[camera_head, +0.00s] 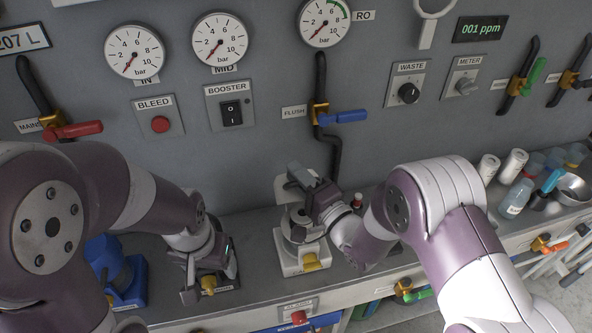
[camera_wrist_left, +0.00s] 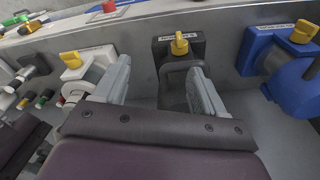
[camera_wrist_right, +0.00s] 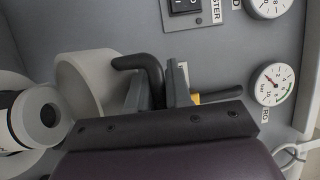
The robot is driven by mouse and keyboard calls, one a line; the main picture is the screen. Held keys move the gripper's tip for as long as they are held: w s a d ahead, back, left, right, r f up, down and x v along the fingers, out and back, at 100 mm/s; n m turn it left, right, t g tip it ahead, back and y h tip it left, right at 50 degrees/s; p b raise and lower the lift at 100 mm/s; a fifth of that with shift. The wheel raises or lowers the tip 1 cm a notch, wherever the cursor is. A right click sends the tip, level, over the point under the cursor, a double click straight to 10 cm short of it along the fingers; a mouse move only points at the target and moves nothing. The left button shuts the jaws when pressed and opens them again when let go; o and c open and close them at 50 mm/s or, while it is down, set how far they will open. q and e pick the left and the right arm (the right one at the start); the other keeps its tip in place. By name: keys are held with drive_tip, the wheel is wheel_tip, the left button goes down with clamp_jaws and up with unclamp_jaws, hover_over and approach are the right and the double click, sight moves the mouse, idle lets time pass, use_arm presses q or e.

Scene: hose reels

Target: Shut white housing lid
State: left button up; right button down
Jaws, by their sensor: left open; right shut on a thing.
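The white housing (camera_head: 290,257) stands on the counter in the middle of the head view, with a yellow knob at its front. Its pale round lid (camera_wrist_right: 92,80) is raised on edge in the right wrist view, and a white cylinder with a dark centre (camera_wrist_right: 42,116) shows beside it. My right gripper (camera_wrist_right: 156,80) is shut on the lid's black bent handle (camera_wrist_right: 130,61). The arm and gripper hide part of the housing in the head view. My left gripper (camera_wrist_left: 160,72) is open, its fingers on either side of the dark housing's handle (camera_wrist_left: 178,78).
The dark housing's yellow knob (camera_wrist_left: 180,44) is in front of my left gripper. A blue housing (camera_head: 130,280) stands at the left. The panel has gauges, switches and a blue-handled flush valve (camera_head: 345,116) above. Bottles and a bowl (camera_head: 572,188) are at the right.

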drive_tip(key=shift+s, duration=0.1)
idle(0.3)
drive_tip(key=c, duration=1.4)
unclamp_jaws()
drive_tip(key=shift+s, duration=0.1)
drive_tip(key=shift+s+d, duration=0.1)
drive_tip(key=shift+s, duration=0.05)
drive_tip(key=shift+f, duration=0.2)
